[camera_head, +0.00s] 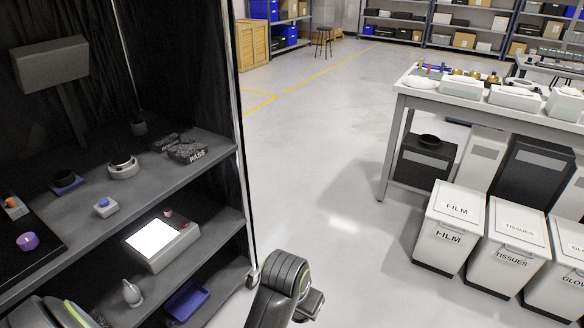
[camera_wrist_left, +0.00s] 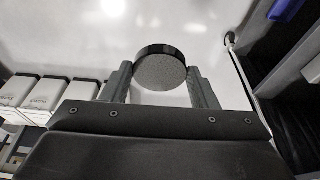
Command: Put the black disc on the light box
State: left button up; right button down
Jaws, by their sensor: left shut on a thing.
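The black disc (camera_wrist_left: 160,71) is in the left wrist view, with a dark rim and a grey speckled face. My left gripper (camera_wrist_left: 161,78) is shut on it, one finger at each side. The light box (camera_head: 178,250) is in the head view, on the middle shelf of the dark rack. It is a pale box with a brightly lit white panel, and the panel is clear. The disc and the left gripper's fingers do not show in the head view. My right gripper is in neither view.
The dark shelf (camera_head: 215,225) holds a small white bottle (camera_head: 131,293) left of the light box. The shelf above (camera_head: 75,205) overhangs it and carries several small items. A blue tray (camera_head: 187,300) is lower down. Open floor (camera_head: 330,200) lies right; labelled bins (camera_head: 455,225) stand farther right.

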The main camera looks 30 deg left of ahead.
aim_at(153, 237)
jog(key=i+u, duration=0.2)
jog(key=i, duration=0.55)
jog(key=i+l+u, duration=0.2)
jog(key=i, duration=0.5)
jog(key=i+u, duration=0.15)
jog(key=u, duration=0.25)
jog(key=i+u, duration=0.15)
jog(key=u, duration=0.3)
jog(key=i+l+u, duration=0.1)
jog(key=u, duration=0.3)
jog(key=i+j+u, duration=0.2)
jog(key=i+u, duration=0.65)
jog(key=i, duration=0.15)
